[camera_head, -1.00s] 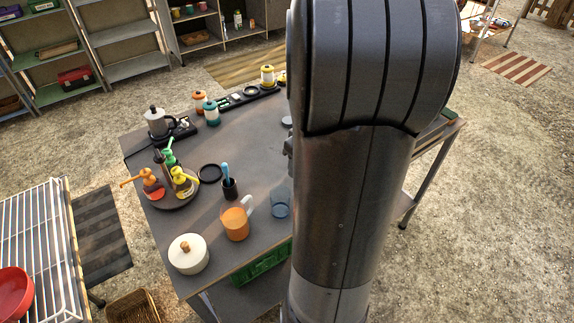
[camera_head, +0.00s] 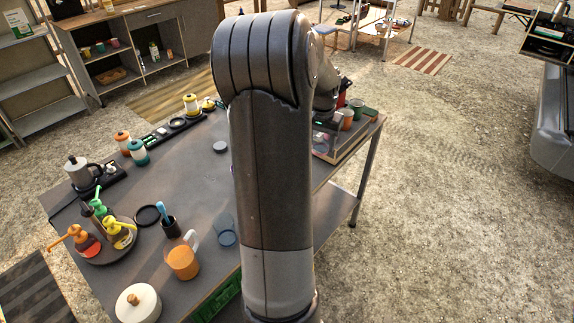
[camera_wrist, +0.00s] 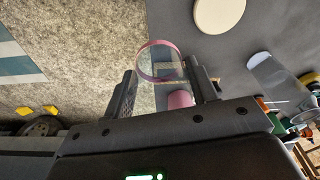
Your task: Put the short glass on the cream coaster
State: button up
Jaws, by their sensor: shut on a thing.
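In the wrist view my gripper (camera_wrist: 160,68) is shut on the short glass (camera_wrist: 160,47), a clear glass with a pinkish rim, between its two dark fingers. The cream coaster (camera_wrist: 220,14) is a round pale disc on the grey table, at the top of the wrist view, above and right of the glass and apart from it. In the head view my own arm covers the gripper and the held glass. I cannot make out the cream coaster there.
The grey table (camera_head: 190,185) holds a tall bluish glass (camera_head: 226,234), an orange-filled jug (camera_head: 183,262), a white lidded pot (camera_head: 138,303), a dark round tray of bottles (camera_head: 108,250) and a grey disc (camera_head: 220,147). Cups (camera_head: 346,118) stand at its right end.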

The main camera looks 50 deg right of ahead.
jog(key=shift+w+d+f, duration=0.1)
jog(key=shift+w+f, duration=0.1)
jog(key=shift+w, duration=0.05)
jog(key=w+f, duration=0.2)
jog(key=w, duration=0.1)
jog(key=w+a+f, duration=0.1)
jog(key=w+f, duration=0.1)
jog(key=w, duration=0.2)
jog(key=w+a+f, duration=0.1)
jog(key=w+f, duration=0.1)
jog(key=w, duration=0.1)
jog(key=shift+w+a+f, duration=0.15)
jog(key=shift+w+f, duration=0.15)
jog(key=shift+w, duration=0.05)
jog(key=shift+f, duration=1.95)
jog(key=shift+f, duration=0.15)
jog(key=o, duration=1)
jog(key=shift+c, duration=0.2)
notch_tip(320, 180, up, 12)
jog(key=a, duration=0.1)
jog(key=shift+s+a, duration=0.15)
jog(key=shift+a, duration=0.1)
